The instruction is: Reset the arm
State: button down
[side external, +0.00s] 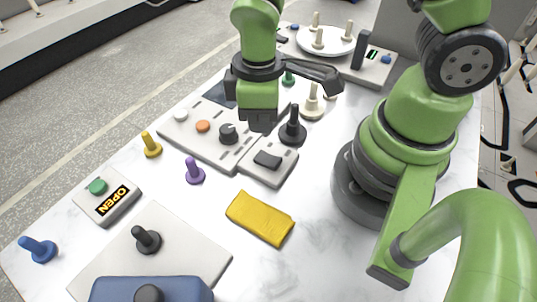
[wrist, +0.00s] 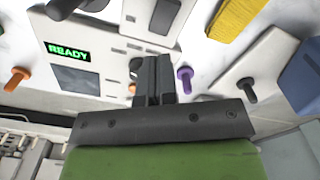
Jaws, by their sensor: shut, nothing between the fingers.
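My gripper (side external: 262,124) hangs fingers-down above the control panel (side external: 190,147), near its dark knob (side external: 228,132). The two dark fingers also show in the wrist view (wrist: 153,75), closed together with nothing between them. In the side view a black bobbin (side external: 292,130) stands just right of the fingers, and they appear clear of it. A yellow bobbin (side external: 152,146) stands farther left. My gripper hides part of the panel.
A READY display (wrist: 67,50) is lit.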

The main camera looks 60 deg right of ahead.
jog(key=shift+r, duration=0.1)
jog(key=s+d+r+m+t+y, duration=0.1)
jog(key=r+m, duration=0.4)
jog(key=r, duration=0.5)
jog(key=s+d+r+m+t+y, duration=0.1)
jog(key=s+d+r+m+t, duration=0.2)
jog(key=r, duration=0.8)
jog(key=s+m+t, duration=0.2)
jog(key=t, duration=0.1)
jog(key=shift+s+d, duration=0.15)
jog(key=shift+s, duration=0.1)
